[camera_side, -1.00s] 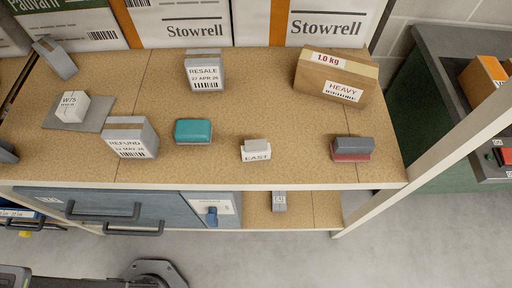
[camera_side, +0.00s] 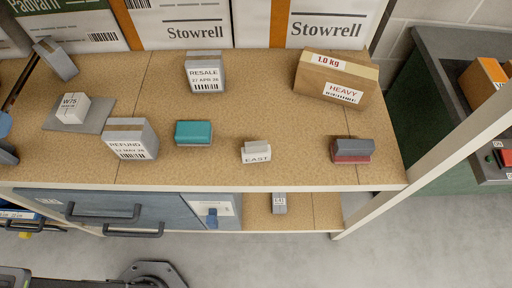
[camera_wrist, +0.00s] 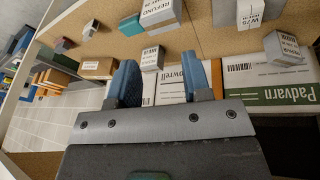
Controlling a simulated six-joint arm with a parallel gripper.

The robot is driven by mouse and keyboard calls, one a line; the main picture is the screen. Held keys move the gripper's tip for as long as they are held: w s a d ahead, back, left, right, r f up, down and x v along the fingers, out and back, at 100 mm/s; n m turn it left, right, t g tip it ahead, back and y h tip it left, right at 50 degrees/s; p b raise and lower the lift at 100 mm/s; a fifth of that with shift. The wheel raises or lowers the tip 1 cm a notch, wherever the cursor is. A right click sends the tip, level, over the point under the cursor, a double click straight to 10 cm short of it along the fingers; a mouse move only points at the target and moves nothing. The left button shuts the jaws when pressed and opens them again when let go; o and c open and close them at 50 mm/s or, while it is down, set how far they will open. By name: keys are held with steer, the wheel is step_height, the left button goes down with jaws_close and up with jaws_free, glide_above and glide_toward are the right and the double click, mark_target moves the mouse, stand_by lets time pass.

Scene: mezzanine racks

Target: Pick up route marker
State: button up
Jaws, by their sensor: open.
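The route marker looks to be the small pale block lettered EAST (camera_side: 256,157), with a grey upper part, standing near the front edge of the shelf, right of the teal block (camera_side: 193,132). In the wrist view the EAST block (camera_wrist: 90,28) is small, at the upper left beyond the fingers. My gripper (camera_wrist: 160,80) is open in the wrist view, its two blue fingers apart with nothing held between them. It is well away from the marker.
On the shelf (camera_side: 290,105) stand the RESALE box (camera_side: 205,75), REFUND box (camera_side: 131,140), HEAVY carton (camera_side: 336,80), a red-and-grey block (camera_side: 352,150) and the W75 cube (camera_side: 73,108). Large Stowrell cartons (camera_side: 198,22) line the back. Bare board surrounds the marker.

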steer(key=w+d+f+m+g+h, duration=0.1)
steer(key=w+d+f+m+g, duration=0.2)
steer(key=w+d, duration=0.35)
steer(key=m, duration=1)
glide_toward(255, 144)
steer(key=shift+t+h, duration=0.4)
steer(key=x, duration=0.4)
steer(key=shift+s+f, duration=0.3)
steer(key=shift+f, duration=0.15)
steer(key=shift+x, duration=2.85)
steer(key=shift+a, duration=0.15)
steer(key=shift+c, duration=0.3)
steer(key=c, duration=0.7)
